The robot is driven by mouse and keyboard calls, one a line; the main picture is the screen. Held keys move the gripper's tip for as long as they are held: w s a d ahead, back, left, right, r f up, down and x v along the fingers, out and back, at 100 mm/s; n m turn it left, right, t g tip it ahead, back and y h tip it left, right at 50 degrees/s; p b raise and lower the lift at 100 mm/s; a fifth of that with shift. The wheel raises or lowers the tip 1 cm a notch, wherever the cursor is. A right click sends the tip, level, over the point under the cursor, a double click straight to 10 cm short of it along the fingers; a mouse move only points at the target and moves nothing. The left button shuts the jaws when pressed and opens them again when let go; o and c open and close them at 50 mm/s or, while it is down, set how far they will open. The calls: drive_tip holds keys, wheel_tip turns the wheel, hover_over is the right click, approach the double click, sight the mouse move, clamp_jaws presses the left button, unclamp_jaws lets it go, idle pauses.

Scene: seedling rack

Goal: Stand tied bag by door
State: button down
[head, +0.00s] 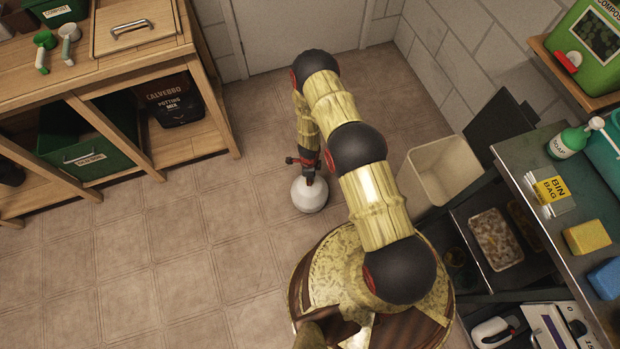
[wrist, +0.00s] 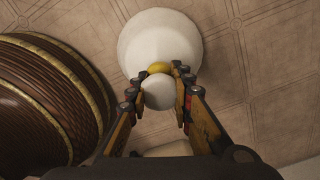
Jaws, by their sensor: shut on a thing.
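A white tied bag (head: 309,196) shows below my gripper in the head view, over the tiled floor. In the wrist view the bag (wrist: 158,38) has a wide white body, a yellow tie at its neck and a rounded white top. My gripper (head: 306,165) reaches down to it, and in the wrist view the gripper (wrist: 158,92) has its fingers shut on the neck and top, one on each side. I cannot tell whether the bag's base touches the floor. The door (head: 295,35) is at the back, beyond my arm.
An open, empty cream bin (head: 440,172) stands right of my arm beside a dark shelf unit. A wooden bench (head: 125,75) with a green crate (head: 88,150) and a black potting mix sack (head: 175,100) is at left. The floor (head: 170,240) between is clear.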

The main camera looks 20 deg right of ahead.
sight(310, 189)
drive_tip(key=shift+w+f+b, duration=0.1)
drive_tip(key=shift+f+b, duration=0.45)
drive_tip(key=shift+f, duration=1)
drive_tip(key=c, duration=1.6)
unclamp_jaws()
drive_tip(key=shift+c, duration=0.2)
drive_tip(key=shift+o, duration=0.3)
